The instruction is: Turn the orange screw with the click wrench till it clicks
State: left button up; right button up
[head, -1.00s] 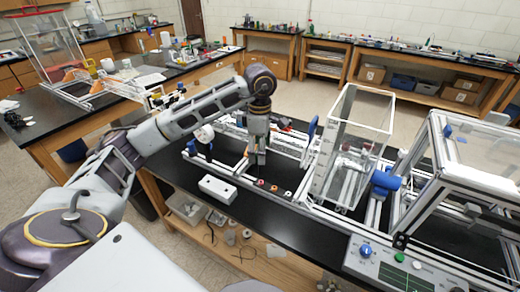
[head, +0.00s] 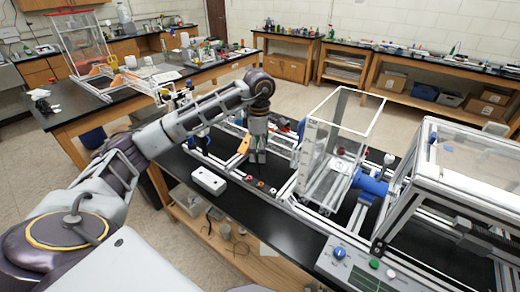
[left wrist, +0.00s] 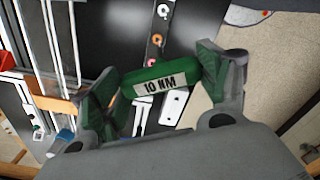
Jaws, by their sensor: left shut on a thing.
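My left gripper (head: 257,157) is shut on the green click wrench (left wrist: 158,70), marked "10 NM", which lies across between the two fingers in the left wrist view. In the head view the wrench is too small to make out, and the gripper points down over the bench. A small round orange piece with a dark centre, apparently the orange screw (left wrist: 156,39), sits in a row with a white one and a reddish one; it also shows in the head view (head: 261,184). The wrench appears apart from it. My right gripper is not in view.
A white box (head: 209,180) lies left of the row on the black bench. An orange bracket (head: 244,145) stands beside the gripper on the aluminium rails. A clear-walled frame (head: 338,150) and a blue cylinder (head: 371,184) are to the right. The control panel (head: 362,265) is at the front right.

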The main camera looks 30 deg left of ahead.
pick_arm(q)
jog(key=shift+w+d, duration=0.15)
jog(key=shift+w, duration=0.05)
jog(key=shift+w+d, duration=0.15)
jog(key=shift+w, duration=0.05)
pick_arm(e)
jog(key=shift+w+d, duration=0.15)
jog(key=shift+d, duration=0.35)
pick_arm(q)
jog(key=shift+a, duration=0.2)
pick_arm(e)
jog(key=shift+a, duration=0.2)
pick_arm(q)
jog(key=shift+d, duration=0.15)
notch_tip(320, 180, down, 6)
jog(key=b, duration=0.4)
jog(key=shift+r, duration=0.1)
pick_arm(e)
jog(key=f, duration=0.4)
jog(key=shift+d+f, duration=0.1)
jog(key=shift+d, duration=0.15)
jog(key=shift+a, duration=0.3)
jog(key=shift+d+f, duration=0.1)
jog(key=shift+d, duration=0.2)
